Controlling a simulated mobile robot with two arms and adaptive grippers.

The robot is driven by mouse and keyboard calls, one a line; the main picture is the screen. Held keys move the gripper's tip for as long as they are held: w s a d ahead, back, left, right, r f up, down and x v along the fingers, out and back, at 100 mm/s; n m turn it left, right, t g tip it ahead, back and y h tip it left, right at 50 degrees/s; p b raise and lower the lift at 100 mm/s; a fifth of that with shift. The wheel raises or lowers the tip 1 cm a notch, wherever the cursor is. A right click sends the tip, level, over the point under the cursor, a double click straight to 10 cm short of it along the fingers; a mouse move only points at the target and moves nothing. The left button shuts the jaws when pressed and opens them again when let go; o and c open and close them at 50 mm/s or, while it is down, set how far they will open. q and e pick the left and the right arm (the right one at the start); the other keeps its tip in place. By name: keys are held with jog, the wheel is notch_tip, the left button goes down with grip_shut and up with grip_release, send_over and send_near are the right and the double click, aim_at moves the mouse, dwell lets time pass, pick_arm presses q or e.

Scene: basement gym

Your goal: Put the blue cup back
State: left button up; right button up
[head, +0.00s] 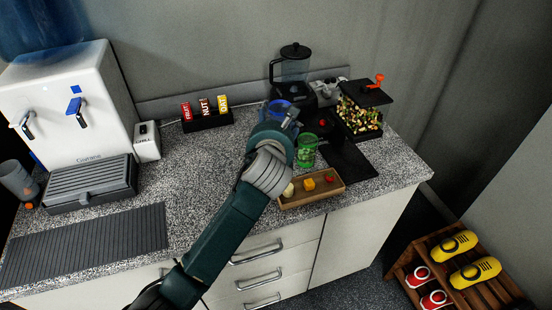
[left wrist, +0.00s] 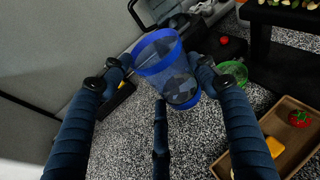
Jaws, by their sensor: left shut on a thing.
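The blue cup (left wrist: 182,85) is see-through with a solid blue rim. My left gripper (left wrist: 162,75) is shut on it, with fingers on both sides of the cup in the left wrist view. In the head view the blue cup (head: 275,107) shows partly behind my left gripper (head: 290,118), over the back of the counter near the blender. I cannot tell whether its base touches the counter. A green cup (head: 306,151) stands just right of the gripper; it also shows in the left wrist view (left wrist: 234,72). My right gripper is not in view.
A wooden tray (head: 318,198) with small food pieces lies at the counter's front edge. The blender (head: 292,68), a chopper box (head: 360,120) and a black mat (head: 350,165) crowd the right. A dispenser (head: 70,115) and ribbed mat (head: 90,240) are left. The middle left counter is clear.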

pick_arm(q)
notch_tip(320, 180, down, 14)
jog(key=shift+r+b, duration=0.25)
jog(key=shift+b, duration=0.05)
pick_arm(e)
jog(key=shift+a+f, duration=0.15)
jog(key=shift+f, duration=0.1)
pick_arm(q)
jog(key=shift+f, duration=0.1)
jog(key=o, duration=1.3)
jog(key=shift+c, duration=0.2)
